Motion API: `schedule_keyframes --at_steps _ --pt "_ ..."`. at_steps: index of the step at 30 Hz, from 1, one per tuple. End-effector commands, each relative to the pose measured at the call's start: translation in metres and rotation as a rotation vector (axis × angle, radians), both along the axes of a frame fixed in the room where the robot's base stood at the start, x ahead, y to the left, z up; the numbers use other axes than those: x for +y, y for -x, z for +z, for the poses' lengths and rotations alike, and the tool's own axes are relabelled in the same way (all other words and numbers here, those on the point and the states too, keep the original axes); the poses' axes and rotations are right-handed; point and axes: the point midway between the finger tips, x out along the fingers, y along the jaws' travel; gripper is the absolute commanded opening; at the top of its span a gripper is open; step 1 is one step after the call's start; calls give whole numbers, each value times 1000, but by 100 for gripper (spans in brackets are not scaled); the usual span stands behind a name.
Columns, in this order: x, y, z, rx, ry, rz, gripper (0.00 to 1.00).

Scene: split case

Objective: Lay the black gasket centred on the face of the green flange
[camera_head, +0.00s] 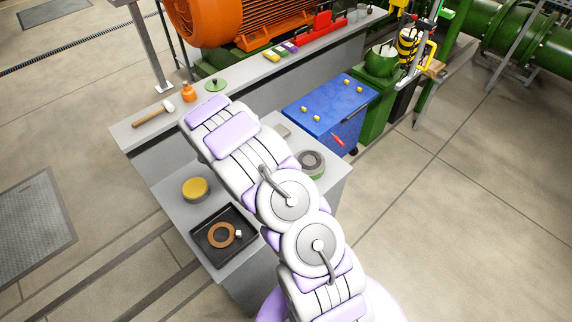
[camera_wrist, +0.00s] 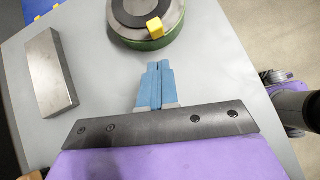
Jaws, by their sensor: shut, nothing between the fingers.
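The green flange (camera_wrist: 150,42) stands on the grey table at the top of the wrist view, its upper edge cut off. It also shows in the head view (camera_head: 318,176), right of my arm. The black gasket (camera_wrist: 126,14) lies flat on the flange's grey metal face, with a yellow tab (camera_wrist: 154,27) at its near edge. Grey face shows around its visible sides; the cut-off far side keeps exact centring unclear. My gripper (camera_wrist: 159,66) is shut and empty, its blue fingers apart from the gasket, just on the near side of the flange. My arm hides the gripper in the head view.
A grey metal block (camera_wrist: 50,72) lies left of my gripper. A black tray (camera_head: 247,253) with a brown ring (camera_head: 213,235) and a yellow-topped round tin (camera_head: 195,188) are on the table's left part. A blue cart (camera_head: 322,105) stands behind the table.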

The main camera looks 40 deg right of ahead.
Motion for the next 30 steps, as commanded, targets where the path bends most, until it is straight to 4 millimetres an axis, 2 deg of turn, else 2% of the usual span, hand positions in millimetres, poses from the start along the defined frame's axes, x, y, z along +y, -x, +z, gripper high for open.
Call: schedule_keyframes --at_steps 1,3,12,18,26,30 --pt "10 -4 13 -6 1 4 0" --pt "20 -4 24 -6 0 3 0" --pt "56 -10 61 -6 -2 1 0" --pt "66 -10 71 -3 0 0 0" --pt "67 -9 73 -8 0 -8 0" --pt "65 2 92 -49 -6 -77 0"
